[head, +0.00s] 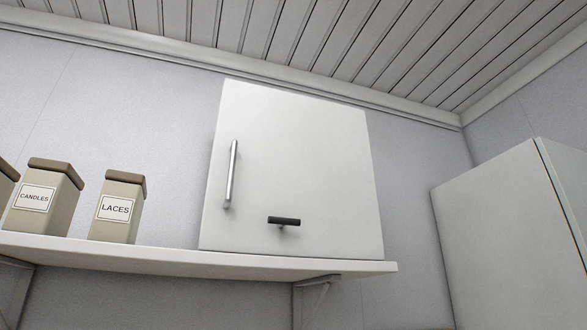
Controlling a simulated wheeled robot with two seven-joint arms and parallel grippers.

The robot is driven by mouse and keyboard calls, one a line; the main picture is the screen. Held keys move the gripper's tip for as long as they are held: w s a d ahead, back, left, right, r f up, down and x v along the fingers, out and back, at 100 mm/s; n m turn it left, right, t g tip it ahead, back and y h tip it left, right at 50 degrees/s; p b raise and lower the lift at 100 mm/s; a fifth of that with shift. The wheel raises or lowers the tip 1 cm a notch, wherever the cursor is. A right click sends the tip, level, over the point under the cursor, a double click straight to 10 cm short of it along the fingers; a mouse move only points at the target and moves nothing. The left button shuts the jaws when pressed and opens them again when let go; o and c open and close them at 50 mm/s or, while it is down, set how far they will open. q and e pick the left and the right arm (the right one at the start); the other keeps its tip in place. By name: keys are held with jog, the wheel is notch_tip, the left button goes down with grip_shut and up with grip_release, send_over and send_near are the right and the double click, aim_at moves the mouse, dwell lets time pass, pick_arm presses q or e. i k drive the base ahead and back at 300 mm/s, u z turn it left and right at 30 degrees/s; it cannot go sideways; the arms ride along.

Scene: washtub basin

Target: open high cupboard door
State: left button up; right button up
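A white high cupboard (301,150) stands on a wall shelf in the middle of the head view. Its front door looks shut. A vertical silver bar handle (231,174) is on the left side of the door. A short black horizontal handle or knob (284,221) is low on the door, near its middle. Neither of my grippers shows in the head view, and nothing touches the door or its handles.
The white shelf (150,256) rests on brackets. Tins labelled CANDLES (46,197) and LACES (117,207) stand on it, left of the cupboard. Another white cabinet (497,232) is at the right. The space before the door looks clear.

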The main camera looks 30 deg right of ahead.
aim_at(276, 153)
jog(key=u, duration=0.15)
jog(key=k, duration=0.35)
jog(key=z, duration=0.65)
jog(key=i, duration=0.3)
jog(key=z, duration=0.45)
